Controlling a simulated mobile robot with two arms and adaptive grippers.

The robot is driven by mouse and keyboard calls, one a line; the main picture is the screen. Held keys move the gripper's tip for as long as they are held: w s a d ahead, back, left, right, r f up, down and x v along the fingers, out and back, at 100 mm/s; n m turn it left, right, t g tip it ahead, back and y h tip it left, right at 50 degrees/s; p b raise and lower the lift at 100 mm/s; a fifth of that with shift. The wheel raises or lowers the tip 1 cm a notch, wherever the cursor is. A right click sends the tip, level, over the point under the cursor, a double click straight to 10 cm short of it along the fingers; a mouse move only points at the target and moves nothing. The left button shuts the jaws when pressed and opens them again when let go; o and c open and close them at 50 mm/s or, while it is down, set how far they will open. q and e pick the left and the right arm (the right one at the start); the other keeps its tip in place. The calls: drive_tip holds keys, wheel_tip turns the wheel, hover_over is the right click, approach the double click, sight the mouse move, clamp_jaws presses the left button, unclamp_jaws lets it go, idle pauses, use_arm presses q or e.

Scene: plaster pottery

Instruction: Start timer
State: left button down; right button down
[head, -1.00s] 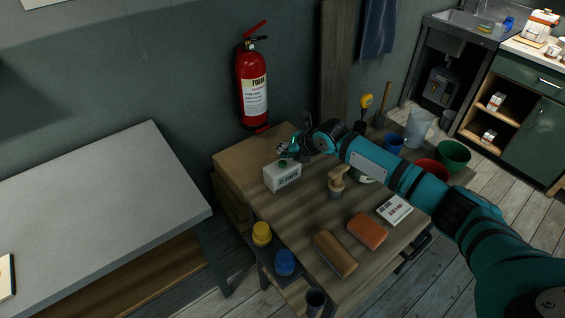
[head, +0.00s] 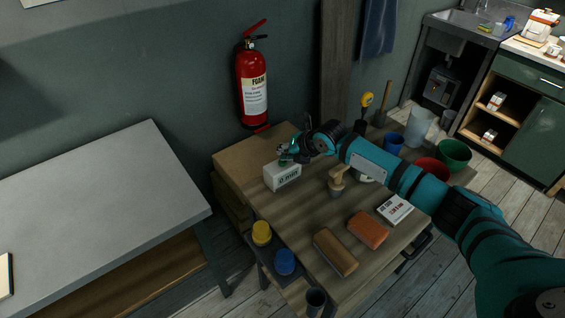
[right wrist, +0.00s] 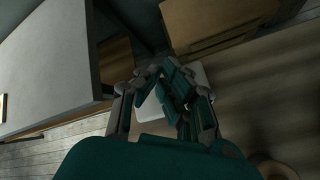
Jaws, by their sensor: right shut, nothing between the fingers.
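The timer (head: 284,178) is a small white box with a dark display on its front face, standing at the back left of the wooden workbench. A green button showed on its top earlier; now my gripper hides it. My right gripper (head: 287,158) is at the top of the timer, its fingers closed and empty. In the right wrist view the closed fingers (right wrist: 163,84) are over the white timer (right wrist: 200,74), which they partly cover. Whether the fingertips touch the button I cannot tell. My left gripper is not in view.
A grey table (head: 90,210) is left.

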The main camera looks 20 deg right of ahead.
drive_tip(key=shift+f+b, duration=0.4)
drive_tip(key=shift+f, duration=0.05)
idle(0.7)
drive_tip(key=shift+r, duration=0.1)
drive_tip(key=shift+r+p, duration=0.65)
drive_tip(key=shift+r, duration=0.15)
wheel_tip(320, 180, up, 5)
drive_tip(key=p, duration=0.3)
drive_tip(key=shift+p, duration=0.4)
drive_tip(key=shift+s+f, duration=0.1)
idle(0.6)
